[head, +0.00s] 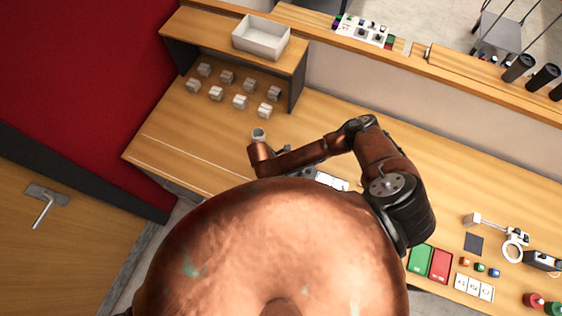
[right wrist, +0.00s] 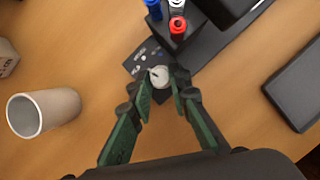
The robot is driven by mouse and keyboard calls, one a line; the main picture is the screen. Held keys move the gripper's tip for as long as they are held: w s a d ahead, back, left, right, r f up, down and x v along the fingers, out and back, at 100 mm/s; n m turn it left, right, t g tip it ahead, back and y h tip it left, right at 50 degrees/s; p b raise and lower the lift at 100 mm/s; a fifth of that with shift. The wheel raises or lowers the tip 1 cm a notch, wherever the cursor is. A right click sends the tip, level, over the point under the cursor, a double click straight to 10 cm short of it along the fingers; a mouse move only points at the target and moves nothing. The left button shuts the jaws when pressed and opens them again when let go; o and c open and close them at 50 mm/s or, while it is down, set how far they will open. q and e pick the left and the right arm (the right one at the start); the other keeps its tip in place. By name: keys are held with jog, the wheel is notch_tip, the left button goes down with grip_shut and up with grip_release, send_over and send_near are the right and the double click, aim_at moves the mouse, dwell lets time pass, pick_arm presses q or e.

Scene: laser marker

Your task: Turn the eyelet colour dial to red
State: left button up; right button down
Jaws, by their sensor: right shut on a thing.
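The eyelet colour dial (right wrist: 159,76) is a small round pale knob in the right wrist view, on a dark plate (right wrist: 136,66) with white marks. My right gripper (right wrist: 163,84) has its two green-sided fingers closed on the knob from either side. Red (right wrist: 178,26), blue (right wrist: 153,9) and white (right wrist: 177,6) small parts stand on a dark device just beyond the dial. In the head view my right arm reaches over the table; its fingers and the dial cannot be made out there. My left gripper is not in view.
A pale cup (right wrist: 43,111) stands left of the gripper; a dark flat slab (right wrist: 297,85) lies right. In the head view several small blocks (head: 241,101) sit under a shelf with a white bin (head: 262,38). Green (head: 421,258) and red (head: 440,265) trays lie right.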

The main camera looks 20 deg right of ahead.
jog(key=n, duration=0.2)
jog(key=n+t, duration=0.1)
jog(key=n+y, duration=0.1)
jog(key=n, duration=0.1)
jog(key=shift+s+n+t, duration=0.25)
jog(key=shift+n+t, duration=0.05)
jog(key=shift+t, duration=0.1)
dwell(0.4)
jog(key=c, duration=1.8)
grip_release()
jog(key=shift+d, duration=0.1)
jog(key=shift+v, duration=4)
